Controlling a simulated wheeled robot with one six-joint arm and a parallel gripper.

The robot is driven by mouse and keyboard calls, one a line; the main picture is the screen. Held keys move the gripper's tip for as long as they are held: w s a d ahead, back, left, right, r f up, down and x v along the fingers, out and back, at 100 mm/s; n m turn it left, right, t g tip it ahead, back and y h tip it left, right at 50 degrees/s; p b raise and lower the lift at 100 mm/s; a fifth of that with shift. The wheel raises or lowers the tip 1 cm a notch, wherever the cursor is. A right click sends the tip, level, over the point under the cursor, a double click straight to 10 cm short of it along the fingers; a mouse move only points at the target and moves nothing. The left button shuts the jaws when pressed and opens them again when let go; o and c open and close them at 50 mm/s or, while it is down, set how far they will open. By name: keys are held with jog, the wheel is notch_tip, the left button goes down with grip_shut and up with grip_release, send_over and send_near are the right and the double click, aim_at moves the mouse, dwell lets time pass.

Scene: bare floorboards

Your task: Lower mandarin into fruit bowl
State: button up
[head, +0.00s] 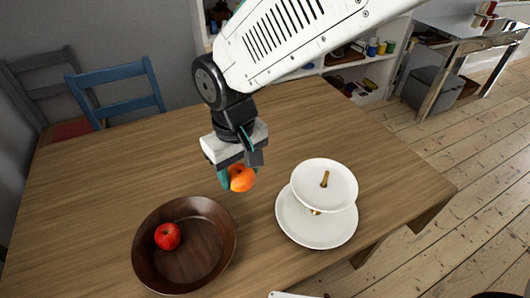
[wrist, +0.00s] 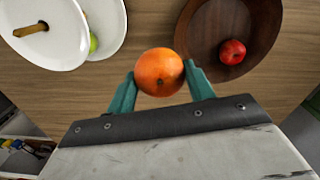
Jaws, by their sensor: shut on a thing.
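My gripper (head: 240,178) is shut on an orange mandarin (head: 242,178), held above the wooden table. In the wrist view the mandarin (wrist: 159,72) sits between the two green fingertips (wrist: 160,82). The brown fruit bowl (head: 222,270) stands on the table, below and to the left of the gripper in the head view. A red apple (head: 168,236) lies inside the bowl. In the wrist view the bowl (wrist: 192,45) is at the upper right, with the apple (wrist: 232,52) in it. The mandarin is apart from the bowl, beside its rim in both views.
A white two-tier stand (head: 318,232) with a gold handle is right of the bowl. A green fruit (wrist: 93,43) shows between its tiers in the wrist view. A blue chair (head: 118,92) stands behind the table (head: 110,165). The table's left part is clear.

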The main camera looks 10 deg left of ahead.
jog(key=s+a+f, duration=0.5)
jog(key=a+f, duration=0.3)
jog(key=a, duration=0.1)
jog(key=shift+s, duration=0.3)
dwell(0.5)
jog(key=shift+f, duration=2.45)
jog(key=shift+f, duration=2.75)
jog(key=o, duration=1.1)
